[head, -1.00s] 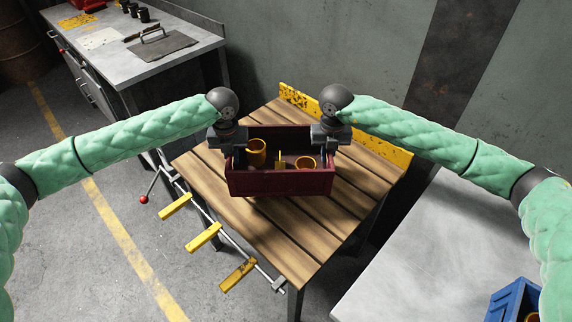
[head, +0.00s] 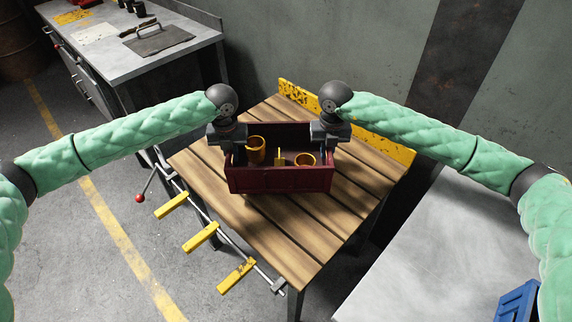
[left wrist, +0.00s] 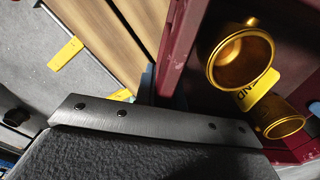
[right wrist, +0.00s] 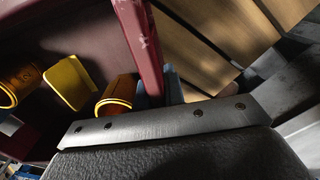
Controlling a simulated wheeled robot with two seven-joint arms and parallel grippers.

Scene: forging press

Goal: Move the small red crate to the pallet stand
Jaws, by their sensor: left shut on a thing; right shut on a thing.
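The small red crate (head: 280,180) is over the wooden slatted top of the pallet stand (head: 290,235). I cannot tell whether its base touches the slats. It looks level and holds brass-coloured cylindrical parts (head: 256,150) and a yellow tag (right wrist: 72,82). My left gripper (head: 232,152) is shut on the crate's left end wall. My right gripper (head: 326,150) is shut on its right end wall. The crate's wall also shows in the left wrist view (left wrist: 182,45) and in the right wrist view (right wrist: 140,45). The fingertips are mostly hidden by the gripper bodies.
A yellow worn board (head: 345,125) edges the stand's back. Yellow-handled levers (head: 201,237) stick out at its front left. A grey table (head: 430,260) with a blue crate (head: 517,303) is at the right. A metal workbench (head: 150,55) stands at the back left. Bare slats lie in front of the red crate.

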